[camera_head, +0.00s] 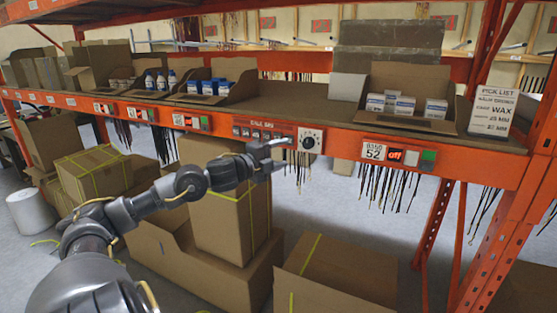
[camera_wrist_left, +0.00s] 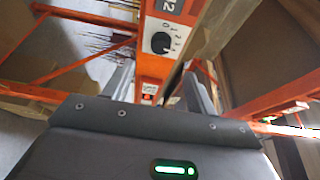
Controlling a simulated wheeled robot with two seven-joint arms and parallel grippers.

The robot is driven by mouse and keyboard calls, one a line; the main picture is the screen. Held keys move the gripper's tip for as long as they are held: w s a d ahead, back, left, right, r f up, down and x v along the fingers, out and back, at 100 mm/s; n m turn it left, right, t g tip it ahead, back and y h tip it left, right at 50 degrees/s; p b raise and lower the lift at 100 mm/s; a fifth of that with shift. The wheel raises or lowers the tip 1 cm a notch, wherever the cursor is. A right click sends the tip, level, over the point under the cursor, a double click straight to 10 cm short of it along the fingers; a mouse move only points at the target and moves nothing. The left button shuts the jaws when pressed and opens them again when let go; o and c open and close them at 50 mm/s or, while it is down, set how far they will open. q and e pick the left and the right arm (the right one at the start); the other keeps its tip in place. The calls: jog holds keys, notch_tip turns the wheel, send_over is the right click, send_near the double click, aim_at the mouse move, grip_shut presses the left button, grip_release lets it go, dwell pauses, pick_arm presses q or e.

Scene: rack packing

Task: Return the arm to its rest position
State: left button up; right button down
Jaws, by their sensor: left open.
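My left arm reaches in from the lower left in the head view. Its gripper (camera_head: 272,153) is in front of the orange shelf beam (camera_head: 342,141), near a white panel with a round black dial (camera_head: 309,140). In the left wrist view the two fingers of the left gripper (camera_wrist_left: 157,88) stand apart with nothing held between them. The dial (camera_wrist_left: 160,43) shows beyond the fingers there, with numbers beside it. Whether the gripper touches the panel, I cannot tell. My right gripper is not in view.
A pick list sign (camera_head: 492,111) stands at the right end. Large cardboard boxes (camera_head: 228,205) fill the floor below. An orange upright (camera_head: 500,200) stands at right.

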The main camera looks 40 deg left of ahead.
pick_arm(q)
jog(key=shift+s, duration=0.3)
dwell(0.5)
